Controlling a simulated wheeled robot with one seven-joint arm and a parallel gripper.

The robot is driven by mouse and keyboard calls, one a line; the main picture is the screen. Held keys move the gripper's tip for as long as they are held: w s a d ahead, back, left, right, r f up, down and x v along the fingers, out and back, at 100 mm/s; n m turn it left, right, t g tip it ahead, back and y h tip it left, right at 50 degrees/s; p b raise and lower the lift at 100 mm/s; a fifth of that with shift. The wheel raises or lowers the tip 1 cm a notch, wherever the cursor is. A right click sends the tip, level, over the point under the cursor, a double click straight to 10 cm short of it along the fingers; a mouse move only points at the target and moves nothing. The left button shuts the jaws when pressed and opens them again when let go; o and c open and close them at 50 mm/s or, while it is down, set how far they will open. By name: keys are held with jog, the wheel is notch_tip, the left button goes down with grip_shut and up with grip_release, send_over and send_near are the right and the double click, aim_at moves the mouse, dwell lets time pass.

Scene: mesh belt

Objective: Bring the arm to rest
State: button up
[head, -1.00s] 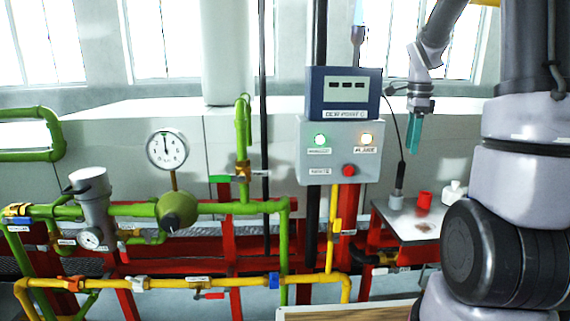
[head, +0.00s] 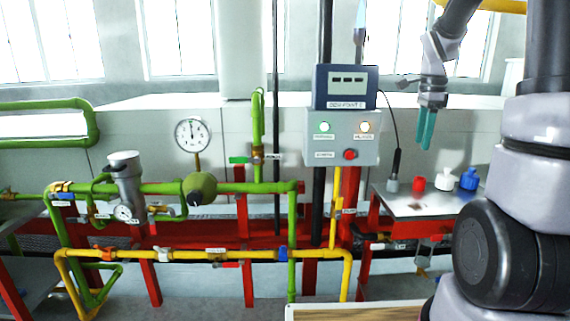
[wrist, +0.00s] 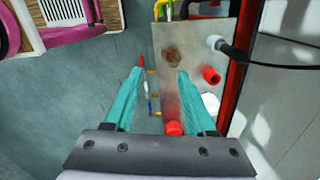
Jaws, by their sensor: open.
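My gripper (head: 428,128) hangs down from my arm at the upper right in the head view, with two teal fingers. In the wrist view my gripper (wrist: 160,78) shows its two teal fingers spread apart with nothing between the tips. It is open and empty, in the air above a small metal table (wrist: 197,40). The same table (head: 400,200) stands below my gripper in the head view.
On the table stand a red bottle (head: 419,183), a white bottle (head: 444,180) and a blue bottle (head: 468,179). A grey control box (head: 341,137) with lit lamps stands left of my gripper. Green pipes (head: 240,187) and yellow pipes (head: 190,254) run along the left.

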jog(key=s+a+r+n+t, duration=0.2)
jog(key=s+a+r+n, duration=0.1)
jog(key=s+a+n, duration=0.1)
jog(key=s+a+r+n+t+y, duration=0.1)
jog(key=s+a+r+n+t, duration=0.1)
jog(key=s+a+r+n, duration=0.2)
jog(key=s+a+r+n+t+y, duration=0.1)
jog(key=s+a+r+n+t, duration=0.1)
jog(key=s+n, duration=0.5)
jog(key=s+a+r, duration=0.1)
jog(key=s+a, duration=0.1)
jog(key=s, duration=0.1)
jog(key=shift+s+a+r+t, duration=0.2)
jog(key=shift+s+r+t, duration=0.05)
jog(key=shift+s+t, duration=0.15)
